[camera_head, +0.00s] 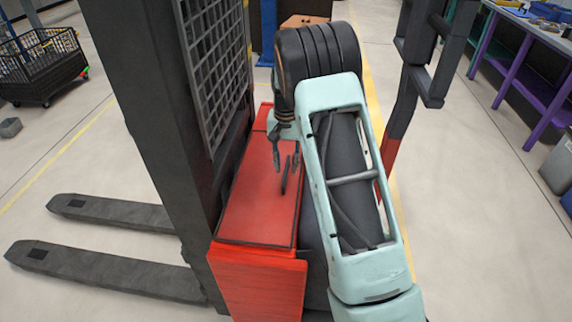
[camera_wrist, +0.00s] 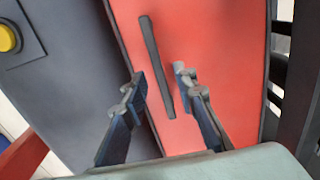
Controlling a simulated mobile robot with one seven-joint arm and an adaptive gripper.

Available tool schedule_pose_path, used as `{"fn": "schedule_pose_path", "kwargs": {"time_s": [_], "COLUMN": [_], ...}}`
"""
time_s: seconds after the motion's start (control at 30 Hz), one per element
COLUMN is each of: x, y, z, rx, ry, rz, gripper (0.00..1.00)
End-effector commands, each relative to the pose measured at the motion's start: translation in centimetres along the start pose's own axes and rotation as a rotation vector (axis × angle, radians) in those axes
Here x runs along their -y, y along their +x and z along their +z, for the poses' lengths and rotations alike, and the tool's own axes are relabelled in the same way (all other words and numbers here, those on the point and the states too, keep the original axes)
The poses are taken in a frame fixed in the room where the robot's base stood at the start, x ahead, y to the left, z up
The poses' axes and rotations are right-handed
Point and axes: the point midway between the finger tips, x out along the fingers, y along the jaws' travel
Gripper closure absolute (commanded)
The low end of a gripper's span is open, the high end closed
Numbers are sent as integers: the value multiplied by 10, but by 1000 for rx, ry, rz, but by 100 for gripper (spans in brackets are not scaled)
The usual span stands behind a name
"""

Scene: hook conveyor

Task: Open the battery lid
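The battery lid (camera_head: 255,205) is a flat red panel on top of the red battery box of a forklift, and it lies closed. It also fills the upper middle of the wrist view (camera_wrist: 225,35). A long dark bar handle (camera_wrist: 155,65) is on the lid; its lower end shows in the head view (camera_head: 285,180). My gripper (camera_wrist: 160,76) is open, with its two fingers spread on either side of the handle in the wrist view. In the head view my gripper (camera_head: 285,157) hangs over the lid. I cannot tell whether the fingers touch the handle.
The dark mast with a mesh guard (camera_head: 215,60) rises just left of the lid. Forks (camera_head: 110,270) stick out left. A dark post frame (camera_head: 410,90) stands to the right. A purple-legged bench (camera_head: 520,70) is further right. A yellow button (camera_wrist: 9,38) sits on a grey panel.

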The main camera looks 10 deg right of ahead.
Motion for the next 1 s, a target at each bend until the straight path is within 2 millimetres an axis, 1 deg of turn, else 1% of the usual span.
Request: {"fn": "schedule_pose_path", "kwargs": {"time_s": [0.1, 0.33, 0.57, 1.0], "x": [0, 0, 0, 0], "y": [4, 4, 3, 3], "z": [0, 0, 0, 0], "rx": [0, 0, 0, -1], "ry": [0, 0, 0, 0], "rz": [0, 0, 0, 1], "gripper": [74, 75, 100, 100]}}
